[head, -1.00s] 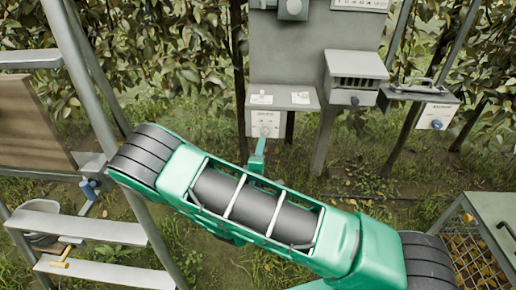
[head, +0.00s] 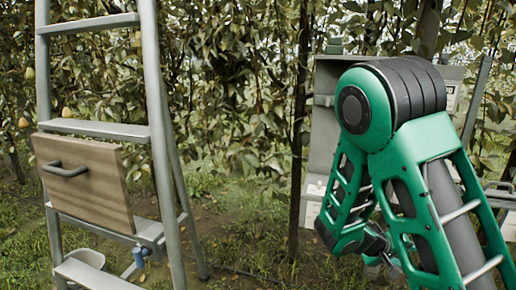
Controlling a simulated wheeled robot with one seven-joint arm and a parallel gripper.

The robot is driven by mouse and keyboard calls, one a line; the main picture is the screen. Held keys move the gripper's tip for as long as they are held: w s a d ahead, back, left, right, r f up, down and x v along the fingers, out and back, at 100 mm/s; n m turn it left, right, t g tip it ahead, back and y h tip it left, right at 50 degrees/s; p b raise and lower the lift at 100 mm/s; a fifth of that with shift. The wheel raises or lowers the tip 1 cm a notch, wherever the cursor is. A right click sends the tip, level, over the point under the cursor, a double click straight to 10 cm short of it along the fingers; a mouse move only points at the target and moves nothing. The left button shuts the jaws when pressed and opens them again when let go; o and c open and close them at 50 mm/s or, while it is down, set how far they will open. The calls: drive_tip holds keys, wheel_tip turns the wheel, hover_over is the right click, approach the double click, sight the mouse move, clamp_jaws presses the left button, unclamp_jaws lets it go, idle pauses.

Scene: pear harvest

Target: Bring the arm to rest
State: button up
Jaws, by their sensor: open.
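My green arm rises at the right of the head view, bent sharply at a dark-banded joint near the top. Its far links fold downward in front of the grey panel. My gripper (head: 382,264) shows only in small part low between the arm links. It is open, with nothing seen in it; its tips are mostly hidden by the arm.
A grey ladder-like frame (head: 160,130) stands at the left with a wooden drawer front (head: 85,185) and a blue-handled tap (head: 140,254). A grey panel (head: 325,130) stands behind my arm. Pears (head: 67,112) hang at far left. Grass between frame and panel is clear.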

drive_tip(key=s+d+r+m+g+y, duration=0.1)
drive_tip(key=s+r+m+g+y, duration=0.15)
drive_tip(key=s, duration=0.45)
drive_tip(key=s+d+r+m+g+y, duration=0.1)
drive_tip(key=s+d+r+m+y, duration=0.15)
drive_tip(key=s, duration=0.35)
drive_tip(key=s+a+r+y, duration=0.3)
drive_tip(key=s, duration=0.4)
drive_tip(key=s+a+r+y, duration=0.3)
drive_tip(key=s+r, duration=0.1)
drive_tip(key=s, duration=0.3)
drive_tip(key=shift+s+a+r+m, duration=0.25)
drive_tip(key=shift+s+a+m, duration=0.05)
drive_tip(key=shift+s+m, duration=0.1)
drive_tip(key=shift+t, duration=0.25)
